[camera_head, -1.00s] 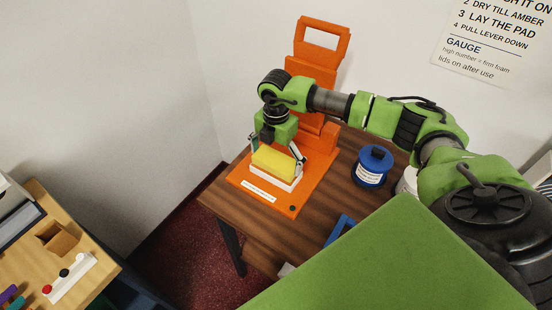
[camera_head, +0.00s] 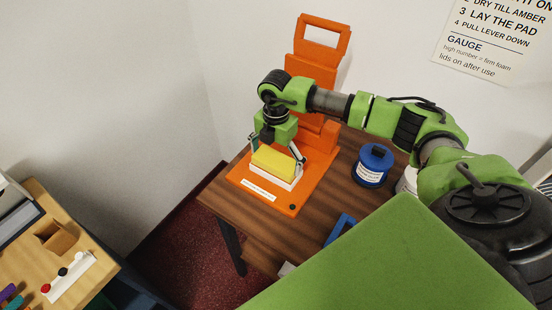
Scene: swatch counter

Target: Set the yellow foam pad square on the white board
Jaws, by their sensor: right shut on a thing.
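The yellow foam pad (camera_head: 274,161) lies over the white board (camera_head: 288,184) on the base of the orange press. Its edges look roughly in line with the board's, but the gripper hides its far side. Whether it touches the board all along cannot be told. My right gripper (camera_head: 277,157) points down over the pad, with one finger at each end, and is shut on the pad. My left gripper is not in view.
The orange press (camera_head: 320,180) stands on a brown wooden table (camera_head: 235,205); its tall lever frame (camera_head: 322,30) rises behind my gripper. A blue tin (camera_head: 374,165) and a white container (camera_head: 407,181) stand to the right. A blue handle-like object (camera_head: 340,228) lies in front.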

